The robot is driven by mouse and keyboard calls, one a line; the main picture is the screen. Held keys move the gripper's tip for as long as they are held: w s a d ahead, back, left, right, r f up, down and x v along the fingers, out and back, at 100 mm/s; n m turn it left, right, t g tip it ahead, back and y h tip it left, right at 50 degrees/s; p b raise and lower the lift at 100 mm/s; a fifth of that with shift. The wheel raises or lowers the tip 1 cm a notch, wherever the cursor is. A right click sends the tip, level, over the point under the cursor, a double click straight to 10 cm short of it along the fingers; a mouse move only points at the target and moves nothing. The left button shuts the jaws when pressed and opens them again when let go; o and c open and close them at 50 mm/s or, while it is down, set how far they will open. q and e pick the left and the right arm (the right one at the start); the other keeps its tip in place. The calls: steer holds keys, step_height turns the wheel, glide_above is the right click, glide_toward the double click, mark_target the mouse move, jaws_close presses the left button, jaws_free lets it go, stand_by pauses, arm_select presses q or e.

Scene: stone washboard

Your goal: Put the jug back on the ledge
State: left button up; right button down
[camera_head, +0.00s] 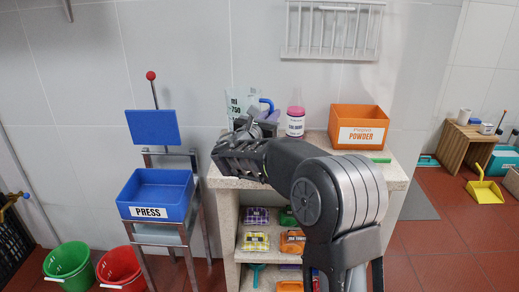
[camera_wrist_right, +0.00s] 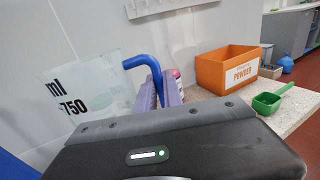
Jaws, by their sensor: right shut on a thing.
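The clear jug (camera_head: 243,101), marked "ml 750", has a blue handle (camera_head: 267,104) and stands out above the back left of the speckled stone top (camera_head: 398,174). In the right wrist view the jug (camera_wrist_right: 85,97) is close, at the left, and looks slightly tilted. My right gripper (camera_head: 256,122) is shut on the jug, at its handle side; the wrist view shows the fingers (camera_wrist_right: 160,96) beside the blue handle. The jug's base is hidden behind my gripper, so I cannot tell whether it touches the stone. My left gripper is not in view.
A pink-and-white bottle (camera_head: 296,121) and an orange POWDER box (camera_head: 359,126) stand right of the jug. A green scoop (camera_wrist_right: 272,99) lies near the stone top's right side. A blue PRESS tray (camera_head: 157,195) is at left. A white rack (camera_head: 333,30) hangs above.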

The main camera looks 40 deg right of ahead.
steer(key=shift+f, duration=1.45)
step_height(320, 180, down, 5)
steer(key=shift+b, duration=0.7)
steer(key=c, duration=1.5)
jaws_free()
